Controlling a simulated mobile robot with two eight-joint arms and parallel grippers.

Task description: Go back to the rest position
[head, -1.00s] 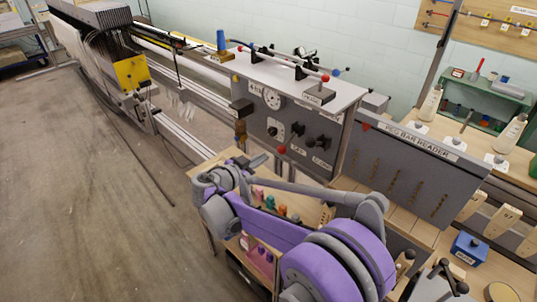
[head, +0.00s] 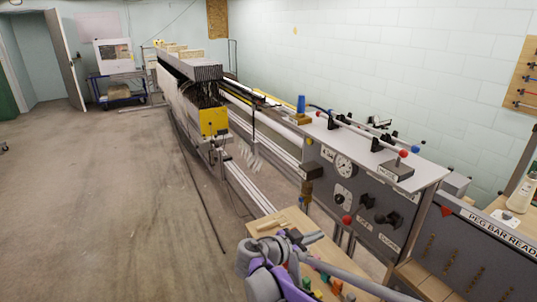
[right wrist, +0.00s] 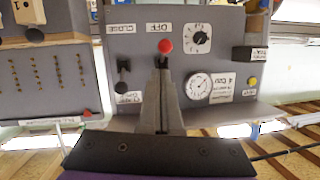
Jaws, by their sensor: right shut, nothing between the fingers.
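My right gripper (head: 309,237) shows at the bottom of the head view, over a wooden bench top (head: 268,227). It is shut and empty. In the right wrist view its closed fingers (right wrist: 161,65) point at the grey control panel (right wrist: 135,72), just below a red-tipped knob (right wrist: 165,46); I cannot tell whether they touch it. My purple and grey right arm (head: 264,281) reaches in from the bottom. My left gripper is in neither view.
The control box (head: 375,150) with its gauge stands right of the gripper, with the peg bar reader (head: 470,245) beside it. The long threading machine (head: 190,85) runs to the back. Open floor (head: 100,200) lies to the left. A cart (head: 115,88) stands far back.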

